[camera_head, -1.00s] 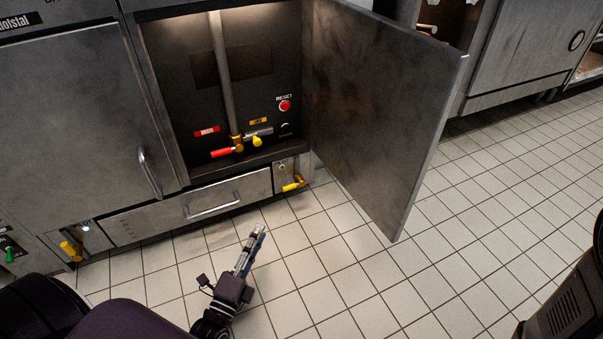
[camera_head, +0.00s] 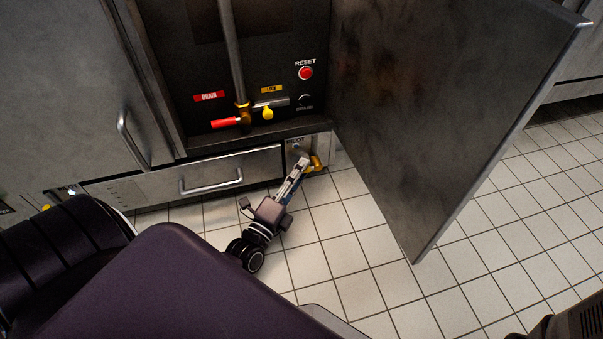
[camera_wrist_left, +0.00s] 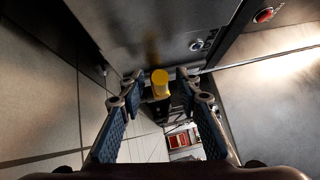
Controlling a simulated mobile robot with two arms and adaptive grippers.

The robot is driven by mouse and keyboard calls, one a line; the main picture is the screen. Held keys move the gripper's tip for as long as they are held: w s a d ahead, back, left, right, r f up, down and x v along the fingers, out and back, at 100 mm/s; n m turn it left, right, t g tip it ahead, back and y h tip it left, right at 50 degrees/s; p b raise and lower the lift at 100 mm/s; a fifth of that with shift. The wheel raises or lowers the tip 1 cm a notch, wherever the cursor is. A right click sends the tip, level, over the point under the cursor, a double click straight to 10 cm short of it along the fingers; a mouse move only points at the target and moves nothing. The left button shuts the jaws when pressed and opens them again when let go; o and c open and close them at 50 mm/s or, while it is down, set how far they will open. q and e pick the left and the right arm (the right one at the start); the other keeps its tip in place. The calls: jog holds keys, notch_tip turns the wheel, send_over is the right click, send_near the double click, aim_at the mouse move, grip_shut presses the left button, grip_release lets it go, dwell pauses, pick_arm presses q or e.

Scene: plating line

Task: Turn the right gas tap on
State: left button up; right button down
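The right gas tap with its yellow handle (camera_head: 317,162) is low on the cabinet front, right of the drawer. My left gripper (camera_head: 304,163) reaches up to it from below and covers part of it in the head view. In the left wrist view the yellow handle (camera_wrist_left: 160,79) shows end-on between the two fingertips of my left gripper (camera_wrist_left: 159,86). The fingers are apart, with gaps on both sides, and do not appear to touch the handle. My right gripper is not in view.
The open cabinet door (camera_head: 430,110) hangs just right of the tap. Above are a red drain lever (camera_head: 226,123), another yellow-handled valve (camera_head: 267,113) and a red reset button (camera_head: 306,73). A drawer (camera_head: 190,179) is left of the tap. The tiled floor (camera_head: 350,270) is clear.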

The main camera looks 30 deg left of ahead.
pick_arm(q)
jog(key=shift+w+r, duration=0.1)
jog(key=shift+w, duration=0.25)
grip_shut()
